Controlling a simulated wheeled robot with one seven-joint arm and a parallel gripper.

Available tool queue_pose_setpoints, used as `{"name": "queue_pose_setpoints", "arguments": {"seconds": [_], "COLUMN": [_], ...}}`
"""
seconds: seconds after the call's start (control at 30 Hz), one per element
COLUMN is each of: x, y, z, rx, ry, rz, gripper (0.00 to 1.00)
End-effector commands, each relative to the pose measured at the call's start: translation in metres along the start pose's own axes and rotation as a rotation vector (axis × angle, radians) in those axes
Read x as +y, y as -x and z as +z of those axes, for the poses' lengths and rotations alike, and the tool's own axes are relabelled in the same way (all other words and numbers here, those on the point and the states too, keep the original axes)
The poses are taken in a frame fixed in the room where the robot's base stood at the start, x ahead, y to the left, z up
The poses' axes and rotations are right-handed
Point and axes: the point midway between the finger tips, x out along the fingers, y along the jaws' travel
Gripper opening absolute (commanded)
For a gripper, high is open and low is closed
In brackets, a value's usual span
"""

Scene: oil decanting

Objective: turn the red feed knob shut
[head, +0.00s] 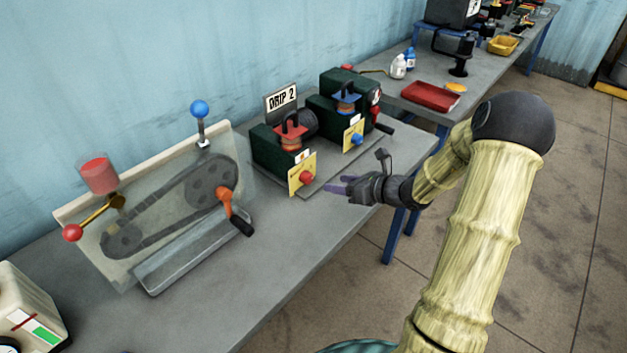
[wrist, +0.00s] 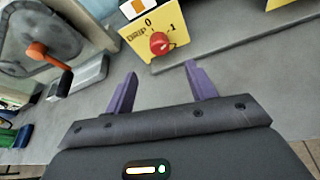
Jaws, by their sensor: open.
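The red feed knob (head: 306,177) sits on a yellow plate (head: 294,181) at the front of the dark green unit with the red top. In the wrist view the knob (wrist: 159,43) shows on the plate marked DRIP, 0 and 1 (wrist: 140,38). I cannot tell surely which mark it points at. My gripper (head: 338,184) is to the right of the knob, apart from it. Its two purple fingers (wrist: 161,75) are spread with nothing between them, and the knob lies beyond their tips.
A second green unit with a blue knob (head: 357,139) stands just behind. A DRIP 2 sign (head: 282,101) stands at the back. A clear-fronted chain case (head: 150,215) with an orange crank (head: 227,204) is to the left. The bench front (head: 270,265) is bare.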

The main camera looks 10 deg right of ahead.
Motion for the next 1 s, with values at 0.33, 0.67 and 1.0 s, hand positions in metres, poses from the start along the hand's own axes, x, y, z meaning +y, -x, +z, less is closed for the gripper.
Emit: {"name": "queue_pose_setpoints", "arguments": {"seconds": [0.33,0.67,1.0], "x": [0.001,0.001,0.000], "y": [-0.064,-0.098,-0.099], "z": [0.000,0.000,0.000], "rx": [0.001,0.000,0.000], "ry": [-0.001,0.000,0.000], "rz": [0.004,0.001,0.000], "gripper": [0.56,0.56,0.40]}}
